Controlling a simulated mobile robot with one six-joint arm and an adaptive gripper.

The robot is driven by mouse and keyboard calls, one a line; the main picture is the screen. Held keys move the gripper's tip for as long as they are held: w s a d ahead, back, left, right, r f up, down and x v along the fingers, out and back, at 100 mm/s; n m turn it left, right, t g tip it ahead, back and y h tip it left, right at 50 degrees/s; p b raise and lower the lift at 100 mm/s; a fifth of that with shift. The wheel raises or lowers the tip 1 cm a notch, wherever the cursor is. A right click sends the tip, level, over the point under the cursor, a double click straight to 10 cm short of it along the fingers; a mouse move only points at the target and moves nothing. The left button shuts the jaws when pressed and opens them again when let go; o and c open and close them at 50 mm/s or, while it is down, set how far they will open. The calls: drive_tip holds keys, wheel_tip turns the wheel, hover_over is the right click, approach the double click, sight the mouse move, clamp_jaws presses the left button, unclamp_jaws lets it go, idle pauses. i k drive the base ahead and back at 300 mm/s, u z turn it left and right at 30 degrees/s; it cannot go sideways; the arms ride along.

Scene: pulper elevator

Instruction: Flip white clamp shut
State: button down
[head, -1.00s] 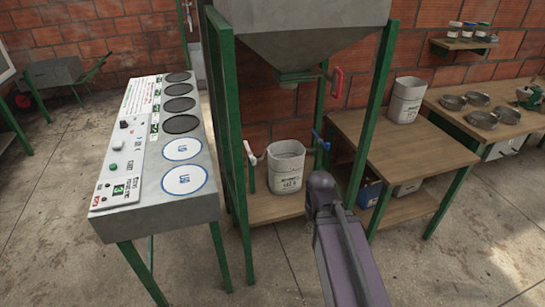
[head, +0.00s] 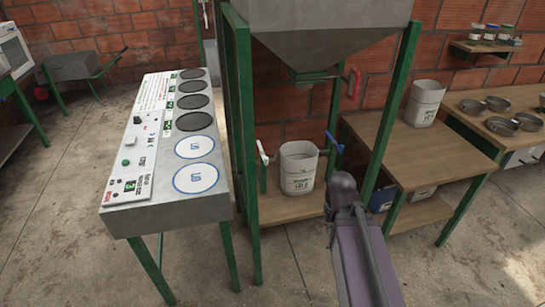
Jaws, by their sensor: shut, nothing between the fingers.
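The white clamp (head: 262,153) is a small white lever on the left side of the green hopper stand, just left of a white bucket (head: 298,168). It stands tilted, its top leaning left; I cannot tell its exact opening. A blue clamp handle (head: 334,142) is right of the bucket, and a red handle (head: 354,83) is higher up beside the hopper outlet. My arm reaches in from the bottom, right of the bucket and apart from the white clamp. My gripper's fingers cannot be made out; the arm's own links hide that end.
A grey control panel table (head: 165,221) stands left of the green frame (head: 243,150). The grey hopper (head: 320,40) hangs above the bucket. A wooden table (head: 420,150) with a second bucket (head: 424,103) is on the right. The concrete floor in front is free.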

sight(265, 159)
drive_tip(key=u, duration=0.05)
drive_tip(key=i, duration=0.95)
drive_tip(key=z, duration=0.05)
